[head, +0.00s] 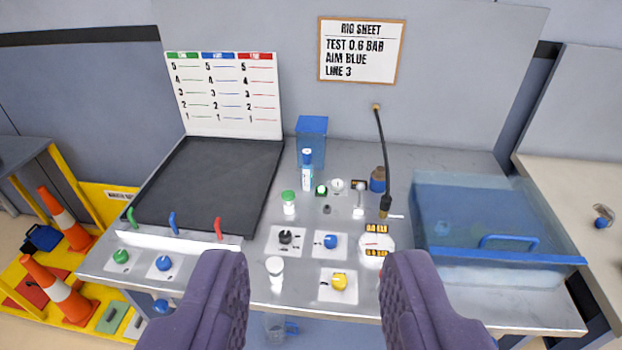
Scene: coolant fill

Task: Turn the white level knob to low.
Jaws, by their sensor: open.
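My gripper (315,262) is open and empty, its two purple fingers wide apart at the front of the steel bench. A small white upright piece (359,201) stands below a small dark label with orange marks; it may be the white level knob, but its pointer is too small to read. A round white dial face (376,242) with a thin red line lies nearer, between dark labels with yellow lettering that I cannot read. It is just beyond the right fingertip. Neither piece is touched by my gripper.
Black (285,237), blue (330,241) and yellow (339,281) knobs sit on white plates between and beyond my fingers. A dark hose (382,150) hangs beside the clear blue tank (440,268) at right.

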